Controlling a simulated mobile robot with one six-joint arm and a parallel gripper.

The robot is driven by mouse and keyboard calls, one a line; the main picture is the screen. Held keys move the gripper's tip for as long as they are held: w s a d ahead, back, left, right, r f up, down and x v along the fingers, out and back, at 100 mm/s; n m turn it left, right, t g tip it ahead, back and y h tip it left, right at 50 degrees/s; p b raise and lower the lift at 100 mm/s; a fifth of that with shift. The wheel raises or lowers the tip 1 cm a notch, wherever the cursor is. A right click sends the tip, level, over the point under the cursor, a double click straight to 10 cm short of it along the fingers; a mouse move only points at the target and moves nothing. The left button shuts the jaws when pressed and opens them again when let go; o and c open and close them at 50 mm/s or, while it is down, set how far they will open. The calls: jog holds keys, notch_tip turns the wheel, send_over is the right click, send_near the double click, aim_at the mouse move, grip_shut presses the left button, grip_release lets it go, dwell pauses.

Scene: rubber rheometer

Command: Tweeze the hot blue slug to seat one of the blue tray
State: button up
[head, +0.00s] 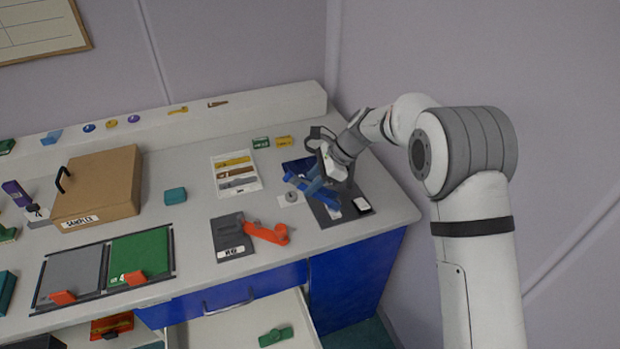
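My gripper (325,165) is at the right end of the bench, low over a dark mat (328,218). A bright blue, long-shaped object (308,187) is right below and left of my gripper, tilted across the mat's edge. Whether it is the tweezers, and whether my fingers hold it, I cannot tell. A dark navy flat piece (296,166) lies just behind it and may be the blue tray; its seats are too small to make out. I cannot pick out the blue slug. My gripper and the blue object hide part of the mat.
An orange-handled tool (268,234) lies by a dark grey plate (229,252), left of the mat. A white card with strips (235,187), a teal block (175,195) and a cardboard box (100,190) stand farther left. An open drawer (240,328) juts out in front.

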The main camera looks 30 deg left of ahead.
jog(key=shift+f, duration=0.55)
grip_shut()
notch_tip(320, 180, up, 12)
jog(key=p, duration=0.8)
jog(key=shift+p, duration=0.3)
